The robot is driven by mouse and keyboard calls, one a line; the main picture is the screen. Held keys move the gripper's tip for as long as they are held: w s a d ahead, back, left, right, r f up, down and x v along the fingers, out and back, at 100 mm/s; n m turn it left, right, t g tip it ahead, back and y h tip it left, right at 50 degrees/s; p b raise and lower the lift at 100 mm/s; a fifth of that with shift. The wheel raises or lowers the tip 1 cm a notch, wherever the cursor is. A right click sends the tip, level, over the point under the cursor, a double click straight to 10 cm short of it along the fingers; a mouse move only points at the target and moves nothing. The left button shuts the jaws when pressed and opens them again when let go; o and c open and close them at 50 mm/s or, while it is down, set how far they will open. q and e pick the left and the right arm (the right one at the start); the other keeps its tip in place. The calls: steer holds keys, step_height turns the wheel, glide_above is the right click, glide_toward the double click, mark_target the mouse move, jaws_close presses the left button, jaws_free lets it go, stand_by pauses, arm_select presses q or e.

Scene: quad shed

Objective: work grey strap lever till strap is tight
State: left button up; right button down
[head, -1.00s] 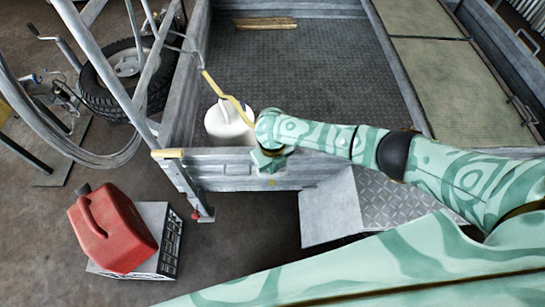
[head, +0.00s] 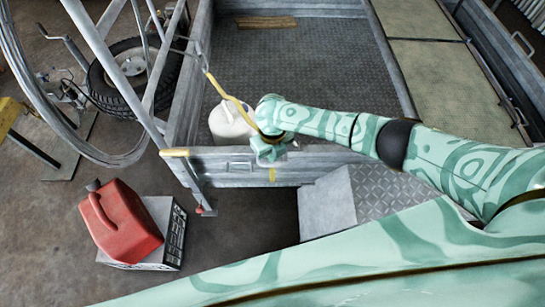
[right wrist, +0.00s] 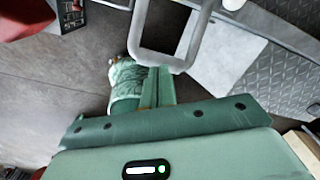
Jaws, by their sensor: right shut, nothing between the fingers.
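In the right wrist view a grey loop-shaped lever (right wrist: 176,64) with a rounded end lies just beyond my right gripper (right wrist: 158,86). The fingers are shut with nothing between them, close to the loop's crossbar; I cannot tell whether they touch it. In the head view my right gripper (head: 268,155) is at the trailer's end panel, and the wrist hides most of the lever. The yellow strap (head: 222,91) runs from the side rail past the white jug (head: 232,122) to behind my wrist. My left gripper is not in view.
The end panel (head: 225,168) and a tread-plate fender (head: 375,195) stand by my right gripper. A red fuel can (head: 122,222) rests on a crate (head: 165,240) at the lower left. A wheel (head: 125,68) is at the upper left. The trailer floor (head: 280,65) is mostly clear.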

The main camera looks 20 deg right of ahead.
steer(key=shift+f+b, duration=3.35)
steer(key=shift+f, duration=0.95)
step_height(320, 180, up, 9)
steer(key=p, duration=0.7)
steer(key=shift+f, duration=0.15)
step_height(320, 180, up, 6)
steer(key=p, duration=0.5)
steer(key=shift+p, duration=0.3)
